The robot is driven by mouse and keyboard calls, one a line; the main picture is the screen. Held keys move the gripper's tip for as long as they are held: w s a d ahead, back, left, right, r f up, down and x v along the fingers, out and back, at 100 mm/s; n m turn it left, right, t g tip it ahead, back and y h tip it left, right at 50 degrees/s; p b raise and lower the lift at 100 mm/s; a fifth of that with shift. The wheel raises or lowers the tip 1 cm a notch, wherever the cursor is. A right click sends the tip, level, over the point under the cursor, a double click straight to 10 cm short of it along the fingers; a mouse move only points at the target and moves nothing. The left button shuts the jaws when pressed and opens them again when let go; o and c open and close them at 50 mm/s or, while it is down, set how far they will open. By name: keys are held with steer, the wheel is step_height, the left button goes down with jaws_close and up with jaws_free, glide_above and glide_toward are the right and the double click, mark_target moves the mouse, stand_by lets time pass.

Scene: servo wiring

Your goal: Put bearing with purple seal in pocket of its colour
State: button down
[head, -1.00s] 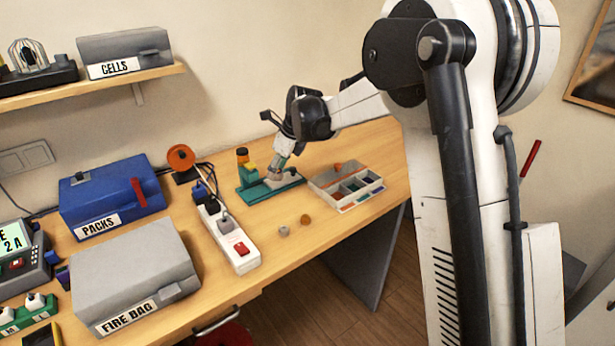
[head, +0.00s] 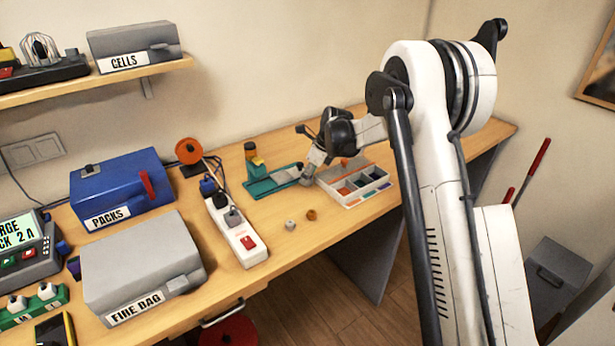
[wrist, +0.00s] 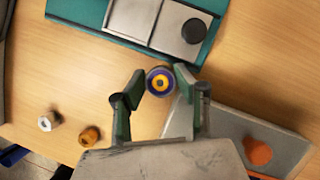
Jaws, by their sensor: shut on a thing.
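My gripper (wrist: 160,80) is shut on a small round bearing (wrist: 160,72) with a purple-blue ring and an orange-yellow centre. The bearing sits between the green fingertips in the wrist view. In the head view my gripper (head: 308,179) is between the teal fixture (head: 258,189) and the grey tray (head: 352,205), close to the tray's left edge; the bearing is hard to make out there. The tray has several pockets, some with coloured floors, and coloured marks along its front. Which pocket is purple I cannot tell. In the wrist view the tray (wrist: 232,126) is partly hidden behind my gripper.
A silver ring-like part (head: 291,225) and an orange-brown one (head: 311,215) lie on the wood near the front edge. A white power strip (head: 234,234) lies left of them. An orange piece (wrist: 257,151) is on the tray. A dark round piece (wrist: 195,31) is on the fixture.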

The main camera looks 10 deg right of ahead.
steer(key=shift+f, duration=0.25)
steer(key=shift+f, duration=0.1)
steer(key=shift+f, duration=0.1)
steer(key=c, duration=1.3)
jaws_free()
steer(key=shift+r, duration=0.2)
